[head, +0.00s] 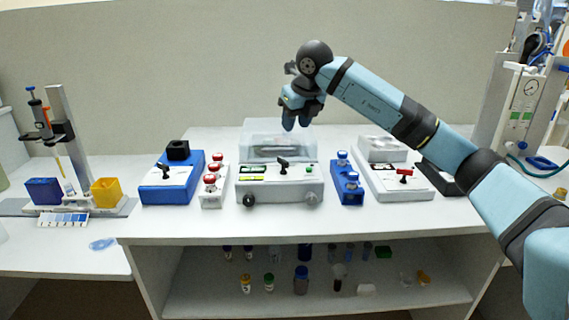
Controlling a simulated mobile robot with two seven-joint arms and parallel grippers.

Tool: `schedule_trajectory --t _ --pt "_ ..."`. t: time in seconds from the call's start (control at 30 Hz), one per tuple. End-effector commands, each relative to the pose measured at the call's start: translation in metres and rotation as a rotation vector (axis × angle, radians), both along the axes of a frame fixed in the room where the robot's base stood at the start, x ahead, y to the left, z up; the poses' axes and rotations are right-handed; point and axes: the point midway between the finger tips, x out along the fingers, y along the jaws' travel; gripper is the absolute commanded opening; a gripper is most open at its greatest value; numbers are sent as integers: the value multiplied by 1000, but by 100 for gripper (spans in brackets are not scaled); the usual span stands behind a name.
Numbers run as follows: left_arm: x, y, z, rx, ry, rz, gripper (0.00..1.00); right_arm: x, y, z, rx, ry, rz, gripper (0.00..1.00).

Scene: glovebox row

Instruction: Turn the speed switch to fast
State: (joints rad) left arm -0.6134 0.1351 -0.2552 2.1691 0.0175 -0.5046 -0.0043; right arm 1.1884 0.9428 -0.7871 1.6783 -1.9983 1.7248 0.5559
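Three bench devices carry lever switches, and no label can be read, so I cannot tell which is the speed switch. The middle white device (260,195) has a black lever switch (283,164) on its front panel and a clear cover on top. The blue-and-white device at the left has a black lever switch (165,170). The white device at the right has a red lever switch (404,174). My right gripper (296,122) is in the air above and behind the middle device, apart from the switches. Its fingers point down and look empty; their opening is unclear. My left gripper is out of view.
A rack with red-capped vials (213,184) and a blue rack with blue-capped vials (346,182) flank the middle device. A pipette stand (62,125) is at the far left. The front strip of the bench (330,222) is clear. Several bottles stand on the shelf below.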

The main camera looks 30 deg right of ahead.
Motion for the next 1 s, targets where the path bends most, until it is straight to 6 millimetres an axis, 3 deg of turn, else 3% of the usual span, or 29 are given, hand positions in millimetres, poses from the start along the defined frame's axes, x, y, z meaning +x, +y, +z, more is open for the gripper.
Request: schedule_trajectory --t 0.4,0.6,1.0 --pt "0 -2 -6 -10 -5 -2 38 31 1 -78 3 5 3 38" --pt "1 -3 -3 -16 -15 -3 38 44 1 -108 4 3 4 38" --pt "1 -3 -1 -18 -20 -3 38 50 0 -122 3 1 6 38"
